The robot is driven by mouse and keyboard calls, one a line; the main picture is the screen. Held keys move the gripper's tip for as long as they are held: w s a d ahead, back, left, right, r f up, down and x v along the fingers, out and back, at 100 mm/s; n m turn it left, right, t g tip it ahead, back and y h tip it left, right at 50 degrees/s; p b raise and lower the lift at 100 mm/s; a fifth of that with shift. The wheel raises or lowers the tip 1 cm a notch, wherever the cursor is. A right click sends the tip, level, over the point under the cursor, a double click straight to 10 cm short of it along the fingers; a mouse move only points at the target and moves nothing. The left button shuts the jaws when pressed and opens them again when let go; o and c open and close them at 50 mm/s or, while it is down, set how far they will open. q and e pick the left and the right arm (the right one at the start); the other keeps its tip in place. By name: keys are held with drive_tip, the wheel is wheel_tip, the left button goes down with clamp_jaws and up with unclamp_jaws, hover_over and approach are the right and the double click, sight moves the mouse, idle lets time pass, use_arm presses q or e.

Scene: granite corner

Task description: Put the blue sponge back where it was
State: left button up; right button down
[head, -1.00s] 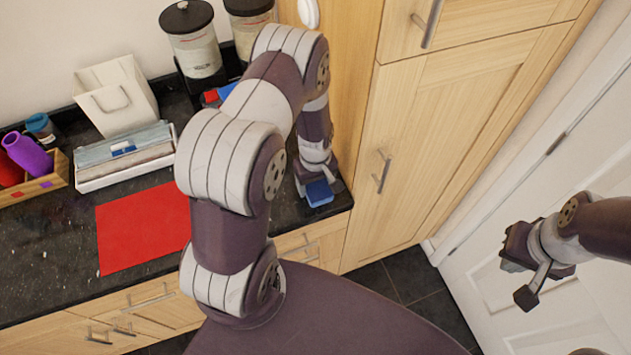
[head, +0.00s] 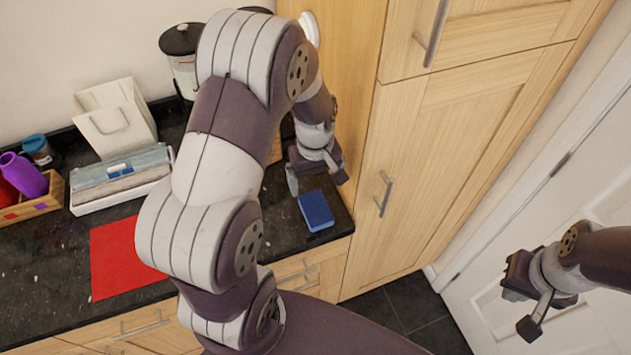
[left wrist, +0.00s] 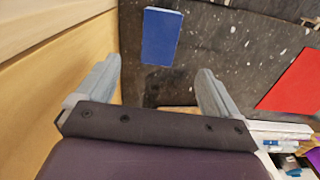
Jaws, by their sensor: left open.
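The blue sponge (head: 316,211) lies on the dark granite counter, near its right front corner by the tall wooden cabinet. In the left wrist view the sponge (left wrist: 161,37) lies ahead of the fingers, apart from both. My left gripper (head: 314,182) is open and empty, above the counter just behind the sponge; its two spread fingers also show in the left wrist view (left wrist: 158,85). My right gripper (head: 522,295) hangs at the right, in front of the white door, far from the counter. Whether its jaws are open is unclear.
A red mat (head: 122,262) lies on the counter at the left. The tall cabinet (head: 420,150) bounds the counter's right side.

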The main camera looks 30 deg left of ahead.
use_arm(q)
drive_tip(key=s+d+r+m+t+b, duration=0.1)
drive_tip(key=s+d+r+m+b, duration=0.2)
drive_tip(key=s+m, duration=0.6)
drive_tip(key=shift+d+r+m, duration=0.4)
drive_tip(key=shift+d+r, duration=0.3)
drive_tip(key=shift+d, duration=0.55)
drive_tip(key=shift+w, duration=0.1)
